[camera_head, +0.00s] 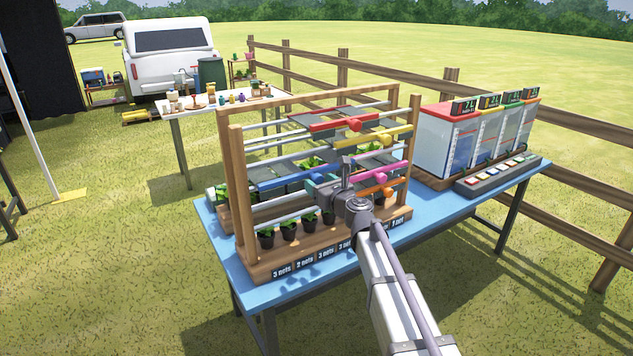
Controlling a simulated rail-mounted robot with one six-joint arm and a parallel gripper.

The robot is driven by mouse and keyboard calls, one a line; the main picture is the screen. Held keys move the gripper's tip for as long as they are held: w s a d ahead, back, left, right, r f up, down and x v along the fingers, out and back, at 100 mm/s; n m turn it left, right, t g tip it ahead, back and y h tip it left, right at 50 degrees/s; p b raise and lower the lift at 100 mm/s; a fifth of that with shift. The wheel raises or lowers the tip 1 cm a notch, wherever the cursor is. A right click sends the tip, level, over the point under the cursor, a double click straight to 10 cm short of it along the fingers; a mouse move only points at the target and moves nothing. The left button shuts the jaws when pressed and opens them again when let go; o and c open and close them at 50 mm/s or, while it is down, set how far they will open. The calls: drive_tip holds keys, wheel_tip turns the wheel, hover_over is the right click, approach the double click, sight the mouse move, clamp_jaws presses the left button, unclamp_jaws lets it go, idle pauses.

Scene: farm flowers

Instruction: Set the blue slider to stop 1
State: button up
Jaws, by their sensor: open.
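The wooden rack (238,190) stands on the blue table and carries several coloured sliders on metal rods. The blue slider (285,183) is a long blue bar at mid height on the left half of the rack. Its right end runs behind my gripper, so its knob cannot be made out. My gripper (345,172) is open at the front of the rack, close to the right end of the blue bar. Whether it touches the bar or has it between the fingers cannot be told. Labels (312,258) with net counts line the rack's base; no stop numbers are legible.
Red (340,125), yellow (378,138), pink (385,173) and orange (380,190) sliders sit close around my gripper. Potted plants (289,229) stand below. A display unit (447,140) and button panel (497,176) occupy the table's right side.

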drive_tip(key=v, duration=0.8)
drive_tip(key=shift+s, duration=0.25)
drive_tip(key=s+a+f+n+g, duration=0.2)
drive_tip(key=s+f+n+g, duration=0.7)
drive_tip(key=n, duration=1)
drive_tip(key=s+d+f+n+g+h, duration=0.3)
drive_tip(key=s+d+n+h, duration=0.2)
drive_tip(key=s+d, duration=0.3)
drive_tip(key=s+d+f+n+g+h, duration=0.2)
drive_tip(key=s+d+f+n+h, duration=0.2)
drive_tip(key=s+d, duration=0.5)
drive_tip(key=shift+s+d+f+n+g+h+p, duration=0.15)
drive_tip(key=shift+s+d+n+g+h+p, duration=0.25)
drive_tip(key=shift+s+h, duration=0.5)
